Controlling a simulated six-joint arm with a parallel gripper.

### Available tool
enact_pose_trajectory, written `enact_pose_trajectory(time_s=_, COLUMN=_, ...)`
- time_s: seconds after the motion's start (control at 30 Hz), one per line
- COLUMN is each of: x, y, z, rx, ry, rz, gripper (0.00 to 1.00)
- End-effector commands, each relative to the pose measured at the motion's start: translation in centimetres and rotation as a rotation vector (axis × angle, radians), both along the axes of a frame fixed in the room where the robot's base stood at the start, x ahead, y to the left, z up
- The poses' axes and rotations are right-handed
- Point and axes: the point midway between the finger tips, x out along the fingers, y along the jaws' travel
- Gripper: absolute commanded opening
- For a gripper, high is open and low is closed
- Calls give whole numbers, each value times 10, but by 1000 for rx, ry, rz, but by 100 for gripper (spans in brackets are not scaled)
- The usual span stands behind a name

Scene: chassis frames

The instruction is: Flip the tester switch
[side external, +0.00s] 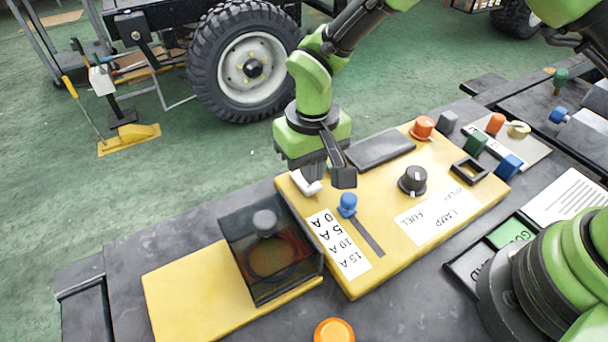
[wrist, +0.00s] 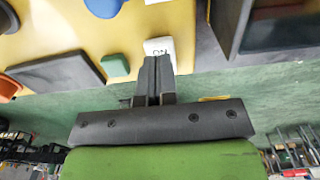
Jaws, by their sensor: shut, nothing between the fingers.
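The yellow tester panel (side external: 385,210) lies on the dark bench. A small white switch (side external: 307,183) sits at its far left corner. In the wrist view, my gripper's fingertips (wrist: 158,62) are together and empty. A green block (wrist: 115,66) is beside the fingers in the wrist view.
Close by are a blue slider knob (side external: 347,203), a dark slab (side external: 381,149), a black rotary knob (side external: 412,179) and an orange knob (side external: 423,126). A dark see-through cover (side external: 272,252) stands left of the panel. An orange button (side external: 333,331) is at the front.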

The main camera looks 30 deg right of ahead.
Motion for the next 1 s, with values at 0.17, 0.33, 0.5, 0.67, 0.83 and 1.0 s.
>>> enact_pose_trajectory(time_s=0.17, x=0, y=0, z=-3, rx=0, ry=1, rz=0, gripper=0)
enact_pose_trajectory(time_s=0.33, x=0, y=0, z=-6, rx=-1, ry=1, rz=0, gripper=0)
enact_pose_trajectory(time_s=0.5, x=0, y=0, z=-8, rx=0, ry=1, rz=0, gripper=0)
enact_pose_trajectory(time_s=0.67, x=0, y=0, z=-10, rx=0, ry=0, rz=0, gripper=0)
enact_pose_trajectory(time_s=0.83, x=0, y=0, z=-13, rx=0, ry=1, rz=0, gripper=0)
enact_pose_trajectory(time_s=1.0, x=0, y=0, z=-16, rx=-1, ry=1, rz=0, gripper=0)
